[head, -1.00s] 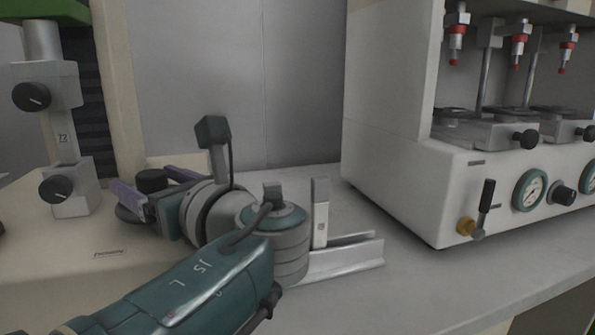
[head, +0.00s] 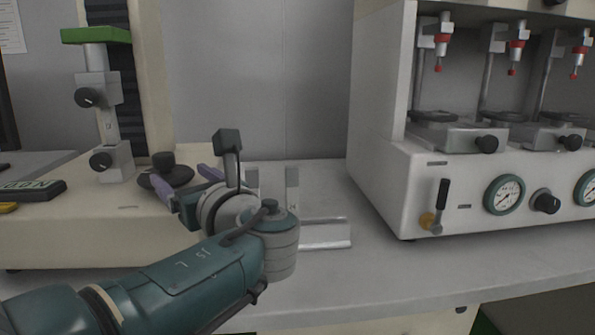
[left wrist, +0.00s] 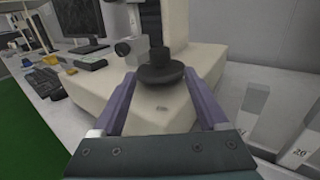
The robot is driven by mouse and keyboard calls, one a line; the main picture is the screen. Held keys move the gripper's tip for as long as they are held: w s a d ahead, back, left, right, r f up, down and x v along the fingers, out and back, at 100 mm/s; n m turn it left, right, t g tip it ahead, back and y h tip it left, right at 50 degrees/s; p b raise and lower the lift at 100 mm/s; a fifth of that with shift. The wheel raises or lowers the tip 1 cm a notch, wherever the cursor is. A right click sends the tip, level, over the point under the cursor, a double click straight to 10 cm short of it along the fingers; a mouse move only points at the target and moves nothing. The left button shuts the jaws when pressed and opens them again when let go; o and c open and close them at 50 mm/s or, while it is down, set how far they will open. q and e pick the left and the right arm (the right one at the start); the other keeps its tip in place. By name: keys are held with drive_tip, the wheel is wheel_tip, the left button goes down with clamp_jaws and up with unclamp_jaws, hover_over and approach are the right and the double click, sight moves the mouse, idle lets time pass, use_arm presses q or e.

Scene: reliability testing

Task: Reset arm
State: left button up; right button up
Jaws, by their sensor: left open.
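My left gripper (head: 188,182) reaches in from the lower left of the head view, in front of the cream base of a test stand (head: 75,225). In the left wrist view its two purple fingers (left wrist: 162,103) are spread apart with nothing held between them. Beyond the fingertips is a black round knob-topped plate (left wrist: 160,68) on the stand's base. The plate also shows in the head view (head: 165,178), behind the fingers. I cannot tell how close the fingertips are to it. My right gripper is in neither view.
A white machine (head: 385,185) with gauges and a lever stands at the right. A metal bracket (head: 325,235) sits on the grey bench behind my wrist. The bench front right (head: 400,270) is clear. In the left wrist view, a monitor (left wrist: 72,25) and small items stand at the left.

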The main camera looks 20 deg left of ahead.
use_arm(q)
drive_tip(key=shift+a, duration=0.15)
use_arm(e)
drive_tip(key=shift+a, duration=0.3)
use_arm(q)
drive_tip(key=s+d+r+n+g+h+p, duration=0.1)
drive_tip(key=s+d+n+g+h+p, duration=0.25)
drive_tip(key=s+n+h+p, duration=0.8)
drive_tip(key=s+d+r+n+h+p, duration=0.5)
drive_tip(key=s+d+r+n+p, duration=0.4)
drive_tip(key=s+d+r+p, duration=0.45)
wheel_tip(320, 180, up, 36)
drive_tip(key=s+p, duration=0.2)
drive_tip(key=p, duration=3.5)
drive_tip(key=shift+a+f, duration=0.2)
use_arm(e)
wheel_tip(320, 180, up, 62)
